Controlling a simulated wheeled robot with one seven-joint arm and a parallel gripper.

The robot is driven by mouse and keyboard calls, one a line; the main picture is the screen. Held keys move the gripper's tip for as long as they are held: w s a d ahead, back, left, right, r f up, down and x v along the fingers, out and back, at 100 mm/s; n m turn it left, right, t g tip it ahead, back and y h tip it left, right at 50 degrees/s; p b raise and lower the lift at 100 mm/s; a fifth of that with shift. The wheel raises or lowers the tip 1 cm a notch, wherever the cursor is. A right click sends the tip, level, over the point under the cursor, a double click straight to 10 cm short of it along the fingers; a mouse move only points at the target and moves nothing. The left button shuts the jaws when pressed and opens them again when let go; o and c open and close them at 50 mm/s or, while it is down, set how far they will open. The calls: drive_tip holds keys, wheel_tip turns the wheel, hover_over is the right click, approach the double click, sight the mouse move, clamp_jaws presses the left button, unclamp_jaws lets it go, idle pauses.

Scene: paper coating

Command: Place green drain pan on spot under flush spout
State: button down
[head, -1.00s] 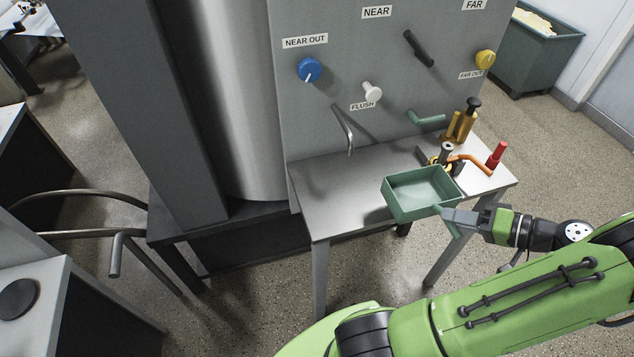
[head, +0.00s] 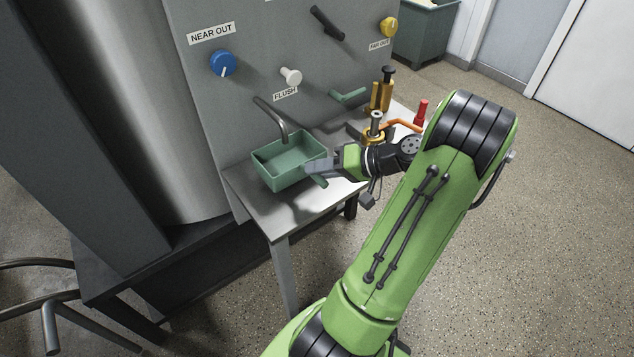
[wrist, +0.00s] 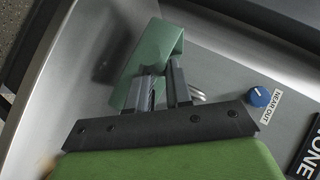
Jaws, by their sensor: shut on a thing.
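The green drain pan (head: 274,172) is an open rectangular tray with a handle on its right side. It is over the steel table (head: 262,211), near the panel and by the bent flush spout (head: 280,125). I cannot tell whether its base touches the table. My gripper (head: 316,170) is shut on the pan at its right side. In the wrist view the pan (wrist: 150,55) is beyond the two fingers (wrist: 163,88), and its inside is hidden. The marked spot is not visible.
The white flush knob (head: 291,76) and blue near-out knob (head: 222,63) are on the panel. A brass valve piece (head: 376,128), an orange-handled part (head: 402,124) and a red-topped part (head: 421,112) stand on the table's right. The table's front left is bare.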

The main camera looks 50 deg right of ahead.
drive_tip(key=f+b, duration=0.2)
drive_tip(key=f, duration=0.1)
drive_tip(key=shift+w+a+f, duration=0.15)
drive_tip(key=shift+w+a, duration=0.05)
drive_tip(key=shift+w, duration=0.15)
drive_tip(key=shift+d+f, duration=0.1)
drive_tip(key=shift+f, duration=0.15)
drive_tip(key=shift+r, duration=0.15)
drive_tip(key=c, duration=1)
unclamp_jaws()
drive_tip(key=shift+s, duration=0.1)
drive_tip(key=shift+c, duration=0.2)
